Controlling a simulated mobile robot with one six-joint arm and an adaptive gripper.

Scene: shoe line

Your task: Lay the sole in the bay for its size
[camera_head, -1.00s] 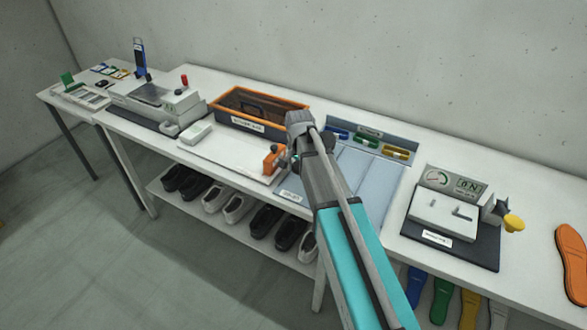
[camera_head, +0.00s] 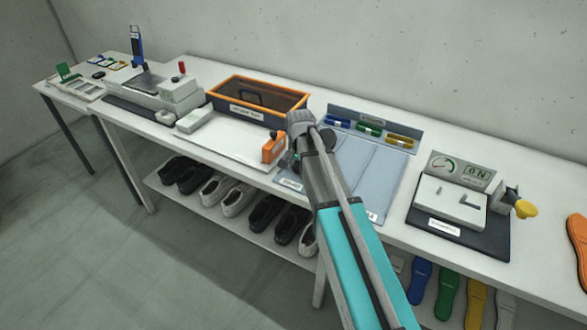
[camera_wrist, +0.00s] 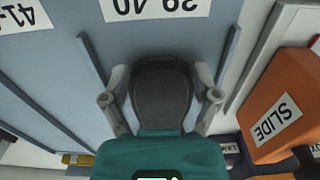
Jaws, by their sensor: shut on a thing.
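My gripper (camera_wrist: 160,72) is shut on a dark piece with a rounded end (camera_wrist: 160,100), seemingly the sole; one finger lies along each side of it. The rest of that piece is hidden by the teal housing. The blue-grey bay tray (camera_head: 372,165) lies below, with thin dividers between its bays. In the wrist view the held piece is over the bay with the upside-down label "39-40" (camera_wrist: 155,8); a "41-4…" label (camera_wrist: 22,15) marks the bay to its left. I cannot tell its height over the tray. In the head view my arm hides the fingers and the held piece.
An orange block marked "SLIDE" (camera_wrist: 275,118) stands close to the right of my gripper in the wrist view. Blue, green and yellow pieces (camera_head: 370,129) line the tray's back. An orange-rimmed bin (camera_head: 258,101) stands left, a gauge device (camera_head: 452,205) right.

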